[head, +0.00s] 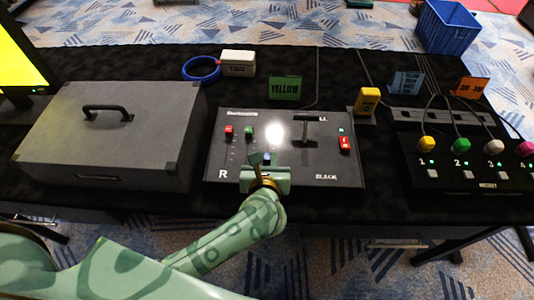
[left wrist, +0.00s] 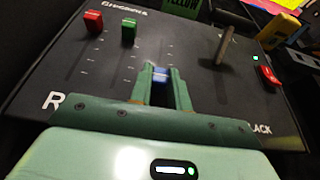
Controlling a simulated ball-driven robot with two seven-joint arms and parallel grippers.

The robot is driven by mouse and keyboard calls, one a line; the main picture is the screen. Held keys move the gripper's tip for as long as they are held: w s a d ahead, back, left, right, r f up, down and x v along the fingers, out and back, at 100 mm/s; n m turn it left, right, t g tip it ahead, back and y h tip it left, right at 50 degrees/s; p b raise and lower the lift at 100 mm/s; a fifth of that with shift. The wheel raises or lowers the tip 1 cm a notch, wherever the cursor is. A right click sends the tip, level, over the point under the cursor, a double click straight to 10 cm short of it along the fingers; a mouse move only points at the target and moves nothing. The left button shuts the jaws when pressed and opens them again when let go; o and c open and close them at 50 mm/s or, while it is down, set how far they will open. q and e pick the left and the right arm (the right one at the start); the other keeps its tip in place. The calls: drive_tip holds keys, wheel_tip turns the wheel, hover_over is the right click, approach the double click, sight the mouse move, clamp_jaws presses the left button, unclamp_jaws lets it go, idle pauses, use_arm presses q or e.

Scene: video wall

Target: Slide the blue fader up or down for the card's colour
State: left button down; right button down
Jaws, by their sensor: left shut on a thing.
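The switcher panel (head: 310,172) lies on the black table in the middle of the head view. On it are a red fader (head: 229,131), a green fader (head: 248,132) and a blue fader (left wrist: 160,75). The red fader (left wrist: 93,21) and green fader (left wrist: 129,30) sit higher up the panel than the blue one in the left wrist view. My left gripper (left wrist: 160,78) is shut on the blue fader, low in its track. A green card (head: 285,88) reading YELLOW stands behind the panel. My right gripper is not in view.
A T-shaped lever (head: 305,128) and a red switch (head: 345,144) are on the panel's right. A grey case (head: 110,135) stands left. A box with coloured knobs (head: 475,165) stands right. A yellow device (head: 367,101) is behind the panel.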

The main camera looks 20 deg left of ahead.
use_arm(q)
drive_tip(key=shift+s+d+f, duration=0.1)
drive_tip(key=shift+s+f, duration=0.05)
drive_tip(key=c, duration=1.3)
unclamp_jaws()
drive_tip(key=shift+s, duration=0.15)
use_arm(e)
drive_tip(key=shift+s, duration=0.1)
use_arm(q)
drive_tip(key=p+v, duration=0.6)
drive_tip(key=v, duration=1)
drive_tip(key=shift+s+r+p, duration=0.15)
drive_tip(key=shift+r+p, duration=0.05)
drive_tip(key=shift+p, duration=0.1)
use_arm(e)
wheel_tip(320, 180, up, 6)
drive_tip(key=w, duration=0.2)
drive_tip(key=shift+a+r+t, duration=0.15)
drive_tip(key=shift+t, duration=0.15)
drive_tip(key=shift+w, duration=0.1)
